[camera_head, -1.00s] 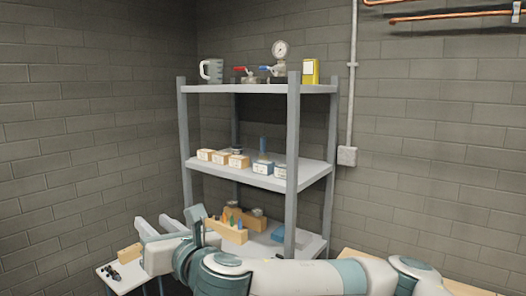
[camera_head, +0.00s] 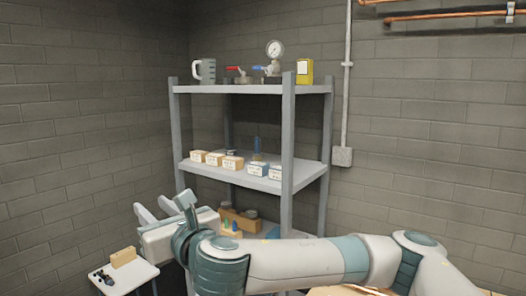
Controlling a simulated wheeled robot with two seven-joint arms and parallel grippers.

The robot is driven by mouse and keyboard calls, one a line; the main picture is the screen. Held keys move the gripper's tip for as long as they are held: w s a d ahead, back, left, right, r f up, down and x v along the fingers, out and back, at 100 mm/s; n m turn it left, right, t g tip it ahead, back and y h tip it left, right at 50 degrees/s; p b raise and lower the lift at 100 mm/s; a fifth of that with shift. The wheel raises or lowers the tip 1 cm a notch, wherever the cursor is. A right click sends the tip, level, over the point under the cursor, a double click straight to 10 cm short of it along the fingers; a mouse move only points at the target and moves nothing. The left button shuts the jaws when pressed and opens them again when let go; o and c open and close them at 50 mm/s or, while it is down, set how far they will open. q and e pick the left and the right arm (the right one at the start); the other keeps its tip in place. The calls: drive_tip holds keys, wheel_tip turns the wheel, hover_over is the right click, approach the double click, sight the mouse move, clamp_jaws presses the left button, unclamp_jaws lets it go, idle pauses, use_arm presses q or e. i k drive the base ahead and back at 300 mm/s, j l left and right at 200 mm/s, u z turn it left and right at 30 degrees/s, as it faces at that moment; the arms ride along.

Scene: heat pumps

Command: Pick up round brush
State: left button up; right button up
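I cannot pick out a round brush for certain. On the lower shelf, a wooden holder (camera_head: 231,234) carries small upright pieces with blue, green and yellow colours, partly hidden behind my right arm. They are too small to identify. On the middle shelf a thin blue upright item (camera_head: 257,147) stands at a blue-and-white box. My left gripper is not in view.
A grey shelf rack (camera_head: 287,150) stands in the corner. Its top holds a jug (camera_head: 205,70), valves, a gauge (camera_head: 274,50) and a yellow can (camera_head: 304,72). Small labelled boxes (camera_head: 214,159) line the middle shelf. A small white table (camera_head: 138,277) at left holds a wooden block and dark pieces.

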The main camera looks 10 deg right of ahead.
sight(258, 156)
drive_tip(key=i+j+z, duration=0.75)
drive_tip(key=j, duration=0.25)
drive_tip(key=i+j+z, duration=0.25)
drive_tip(key=j, duration=0.2)
drive_tip(key=i+j+z, duration=0.25)
drive_tip(key=j, duration=0.2)
drive_tip(key=j+z, duration=0.25)
drive_tip(key=j, duration=0.25)
drive_tip(key=i+j+z, duration=0.25)
drive_tip(key=j, duration=0.25)
drive_tip(key=k+j+z, duration=0.2)
drive_tip(key=j, duration=0.3)
drive_tip(key=i+j, duration=0.05)
drive_tip(key=i, duration=0.05)
